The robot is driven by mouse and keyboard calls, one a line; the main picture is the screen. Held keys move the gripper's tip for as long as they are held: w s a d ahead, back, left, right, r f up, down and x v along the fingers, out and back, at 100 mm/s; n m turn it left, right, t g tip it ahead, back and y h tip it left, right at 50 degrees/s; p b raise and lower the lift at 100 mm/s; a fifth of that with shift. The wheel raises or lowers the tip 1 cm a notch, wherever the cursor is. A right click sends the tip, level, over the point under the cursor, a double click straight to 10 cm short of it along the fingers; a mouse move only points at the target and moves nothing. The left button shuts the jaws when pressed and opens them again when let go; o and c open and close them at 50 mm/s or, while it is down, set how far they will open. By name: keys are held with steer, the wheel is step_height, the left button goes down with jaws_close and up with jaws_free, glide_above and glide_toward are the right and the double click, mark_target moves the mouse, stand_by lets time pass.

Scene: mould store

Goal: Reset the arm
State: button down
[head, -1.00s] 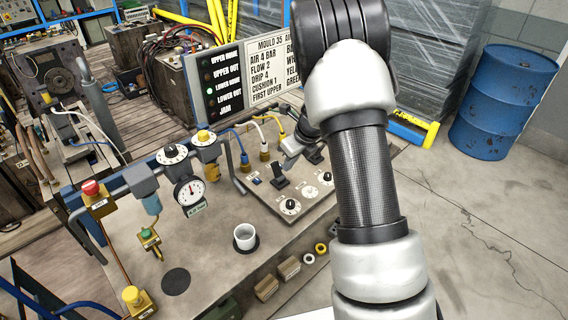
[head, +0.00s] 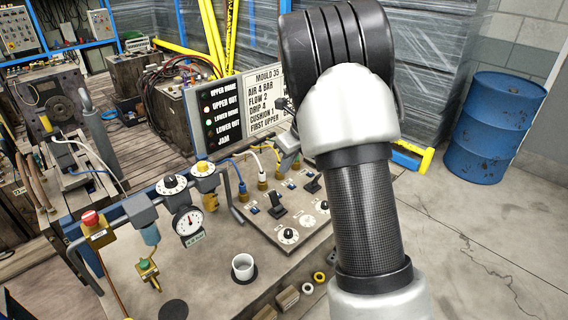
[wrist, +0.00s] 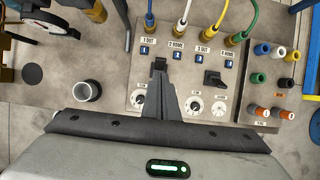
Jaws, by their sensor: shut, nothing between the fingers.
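My arm (head: 370,200) rises through the right half of the head view, with its elbow near the top. My gripper (wrist: 160,80) shows in the wrist view as dark fingers closed together, with nothing between them. It is over the control panel (wrist: 222,110), and its tips appear close to a black lever switch (wrist: 159,65); I cannot tell whether they touch. In the head view the arm largely hides the gripper. A second black lever (wrist: 214,80) is to the right. The sign board (head: 232,105) shows a green lamp at lower home and a pale lit lamp at upper out.
A white cup (head: 243,267) stands on the bench left of the panel. A gauge (head: 188,222), valves and a red button (head: 91,218) line the bench's left side. Coloured hoses (wrist: 184,20) rise behind the panel. A blue drum (head: 494,128) stands on open floor at right.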

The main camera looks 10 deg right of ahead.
steer(key=s+a+r+n, duration=0.4)
steer(key=s+r+n, duration=1)
steer(key=s+r, duration=0.15)
steer(key=s+n+t+h, duration=0.1)
steer(key=s+n+h, duration=0.1)
steer(key=s+n, duration=1.3)
steer(key=s+r, duration=0.1)
steer(key=s, duration=0.3)
steer(key=shift+s+d+n, duration=0.25)
steer(key=shift+d+n, duration=0.05)
steer(key=shift+n, duration=0.1)
